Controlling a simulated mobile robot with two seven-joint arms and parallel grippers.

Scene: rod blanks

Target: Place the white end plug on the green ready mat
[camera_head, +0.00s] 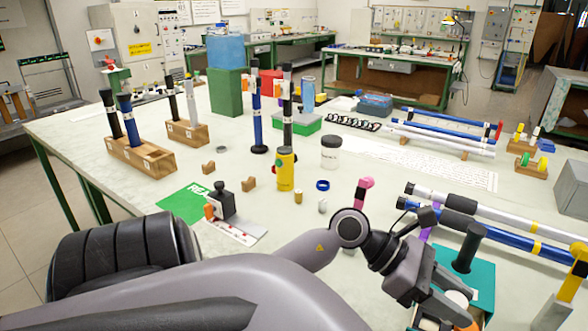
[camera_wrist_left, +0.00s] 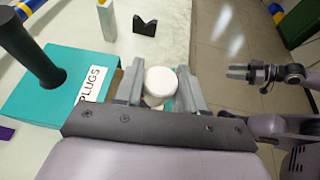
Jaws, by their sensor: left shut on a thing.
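The white end plug (camera_wrist_left: 160,82) is a short, round piece between the fingers of my left gripper (camera_wrist_left: 158,90), which is shut on it. In the head view, my left gripper (camera_head: 450,306) is at the lower right, beside the teal PLUGS block, with the white plug (camera_head: 458,298) partly hidden. The green ready mat (camera_head: 180,206) lies at the left of the table, far from this gripper. A black and grey device on a white plate covers part of it. My right gripper (camera_wrist_left: 239,72) shows in the left wrist view, empty with its fingers apart.
The teal PLUGS block (camera_head: 482,274) bears a dark upright post (camera_head: 469,245). Long rods (camera_head: 480,222) lie at the right.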

